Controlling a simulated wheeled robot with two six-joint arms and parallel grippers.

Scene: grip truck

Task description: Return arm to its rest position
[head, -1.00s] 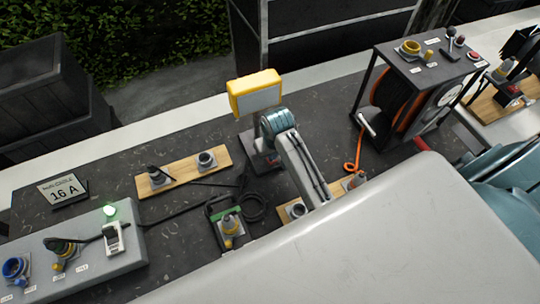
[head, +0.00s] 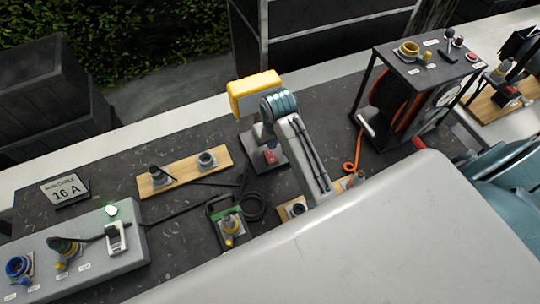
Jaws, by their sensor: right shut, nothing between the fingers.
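My right arm rises from the bottom right in the head view, its grey forearm ending in a teal wrist over the middle of the bench. The right gripper (head: 264,137) shows only in part below the wrist, beside the yellow work lamp (head: 255,92) and above the lamp's dark base (head: 268,158) with a red switch. Its fingers are mostly hidden; it is shut and nothing shows in it. The forearm hides part of a wooden board (head: 285,211) with sockets. My left gripper is not in view.
A cable reel (head: 398,95) in a black frame stands right of the arm. Left are a wooden socket board (head: 185,171), a green-topped connector block (head: 229,227), a grey power panel (head: 135,262) with a lit green lamp, and a "16 A" sign (head: 64,190).

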